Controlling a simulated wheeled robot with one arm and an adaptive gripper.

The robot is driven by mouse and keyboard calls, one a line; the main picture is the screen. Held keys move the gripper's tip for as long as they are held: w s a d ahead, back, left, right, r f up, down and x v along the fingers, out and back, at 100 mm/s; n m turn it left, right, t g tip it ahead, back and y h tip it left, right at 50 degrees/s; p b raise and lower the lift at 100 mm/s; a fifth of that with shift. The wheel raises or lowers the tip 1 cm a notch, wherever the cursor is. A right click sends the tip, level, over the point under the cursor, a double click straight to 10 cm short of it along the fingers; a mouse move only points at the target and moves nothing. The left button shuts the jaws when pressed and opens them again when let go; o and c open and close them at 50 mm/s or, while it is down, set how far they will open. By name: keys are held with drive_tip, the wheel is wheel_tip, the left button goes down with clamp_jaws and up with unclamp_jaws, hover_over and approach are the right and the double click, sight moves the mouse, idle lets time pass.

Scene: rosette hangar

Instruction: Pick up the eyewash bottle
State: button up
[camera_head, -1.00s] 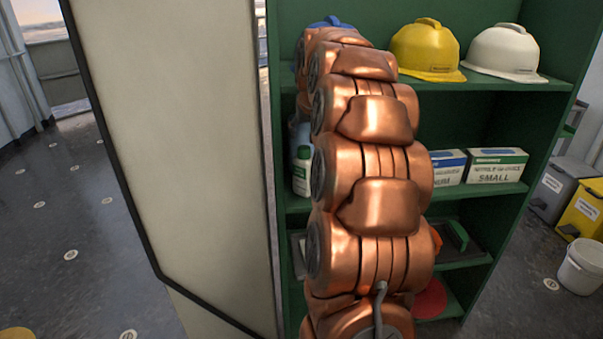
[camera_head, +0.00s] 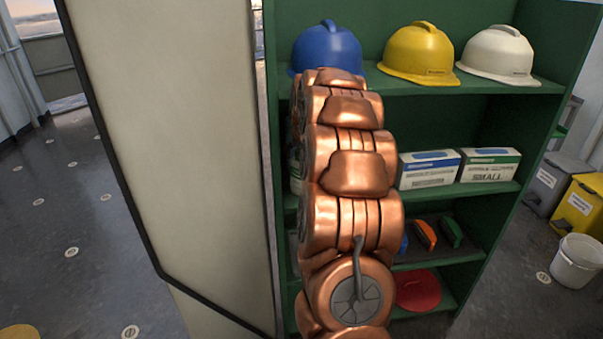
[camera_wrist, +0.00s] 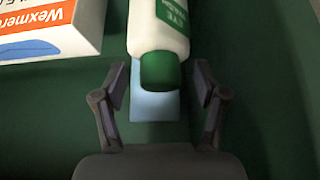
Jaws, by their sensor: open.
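The eyewash bottle (camera_wrist: 160,32) is white with a green label and a green cap (camera_wrist: 163,72). In the wrist view it is at the top middle, cap towards me. My gripper (camera_wrist: 160,85) is open and empty, its two fingers apart on either side of the cap, with gaps to both sides. The far end of the bottle is cut off by the frame. In the head view my arm hides my gripper and nearly all of the bottle; only a pale sliver (camera_head: 296,172) shows at the left of the middle shelf.
A Wexmere box (camera_wrist: 48,28) lies left of the bottle, and a light blue patch (camera_wrist: 155,104) shows under the cap. The green shelf unit (camera_head: 520,190) holds blue (camera_head: 327,48), yellow (camera_head: 420,55) and white (camera_head: 498,55) helmets and glove boxes (camera_head: 430,170). A cream panel (camera_head: 170,150) stands left.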

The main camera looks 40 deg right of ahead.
clamp_jaws()
idle(0.6)
